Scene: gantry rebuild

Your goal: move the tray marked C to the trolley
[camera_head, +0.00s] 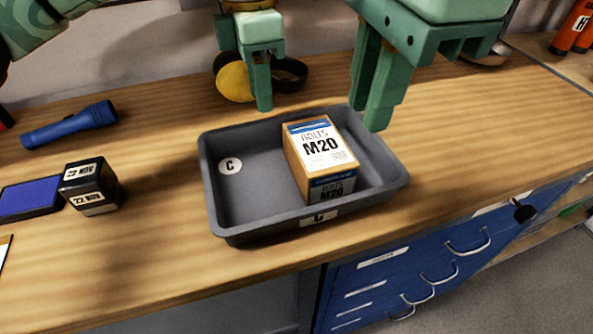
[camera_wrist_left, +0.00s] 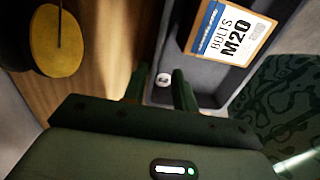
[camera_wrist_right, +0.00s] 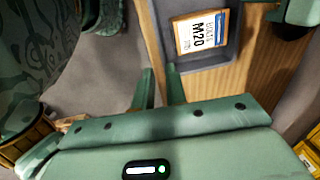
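The grey tray marked C (camera_head: 236,211) stands on the wooden bench. A box of M20 bolts (camera_head: 320,160) sits inside it, toward the right. My left gripper (camera_head: 262,92) points down over the tray's back edge, and its fingers stand apart with nothing held between them in the left wrist view (camera_wrist_left: 160,72). My right gripper (camera_head: 372,108) is over the tray's back right rim. Its fingers are apart and empty in the right wrist view (camera_wrist_right: 160,70), with the tray (camera_wrist_right: 195,64) beyond them. Contact with the rim is unclear. I cannot make out a trolley.
A dark block stamp (camera_head: 90,187), a blue ink pad (camera_head: 30,199) and a blue torch (camera_head: 70,125) lie left of the tray. A yellow and black object (camera_head: 235,80) is behind it. Blue drawers (camera_head: 400,275) are below the bench. The bench right of the tray is clear.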

